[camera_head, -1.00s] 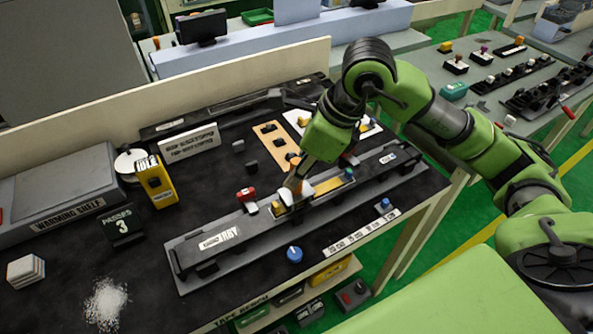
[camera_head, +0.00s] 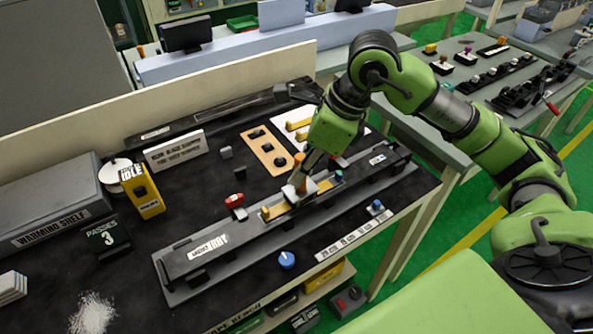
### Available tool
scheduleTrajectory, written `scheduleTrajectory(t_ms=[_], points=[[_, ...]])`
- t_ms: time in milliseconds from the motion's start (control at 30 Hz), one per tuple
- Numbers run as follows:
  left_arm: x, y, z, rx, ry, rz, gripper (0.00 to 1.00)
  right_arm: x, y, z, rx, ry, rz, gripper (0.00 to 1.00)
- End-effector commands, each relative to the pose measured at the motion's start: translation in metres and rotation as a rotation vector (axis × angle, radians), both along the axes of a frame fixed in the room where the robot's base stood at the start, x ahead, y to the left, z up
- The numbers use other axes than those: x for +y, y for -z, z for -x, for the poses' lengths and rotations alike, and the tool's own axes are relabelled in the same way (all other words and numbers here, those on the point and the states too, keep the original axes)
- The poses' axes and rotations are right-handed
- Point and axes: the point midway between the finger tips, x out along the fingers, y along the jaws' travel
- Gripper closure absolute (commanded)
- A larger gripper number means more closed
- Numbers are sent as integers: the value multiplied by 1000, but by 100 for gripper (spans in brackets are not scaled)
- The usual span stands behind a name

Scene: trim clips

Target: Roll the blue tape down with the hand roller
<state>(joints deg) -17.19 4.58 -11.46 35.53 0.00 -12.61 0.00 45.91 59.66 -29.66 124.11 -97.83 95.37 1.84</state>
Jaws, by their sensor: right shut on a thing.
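My right gripper (camera_head: 305,170) is shut on the hand roller (camera_head: 298,190), which has an orange handle and a pale lower part. The roller is over the yellow strip (camera_head: 275,211) in the middle of the long grey fixture (camera_head: 225,245). Whether it presses on the strip or hovers just above cannot be told. The strip shows on both sides of the roller. I cannot make out blue tape on the strip; it may be hidden under the roller or too small to see. My left gripper is out of view.
A red clamp (camera_head: 235,201) and a teal knob (camera_head: 339,175) flank the strip. A blue knob (camera_head: 286,260) is in front of the fixture. A counter sign reading "PASSES 3" (camera_head: 108,236) and a yellow "IDLE" box (camera_head: 143,193) stand to the left. A tan holed board (camera_head: 264,152) lies behind.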

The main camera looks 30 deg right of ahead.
Motion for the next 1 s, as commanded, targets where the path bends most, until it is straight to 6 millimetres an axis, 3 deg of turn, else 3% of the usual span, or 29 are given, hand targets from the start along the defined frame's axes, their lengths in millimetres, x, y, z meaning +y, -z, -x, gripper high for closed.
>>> scheduleTrajectory(t_ms=[1000], points=[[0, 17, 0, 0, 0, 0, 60, -37, 6, 0, 14, 1, 6, 100]])
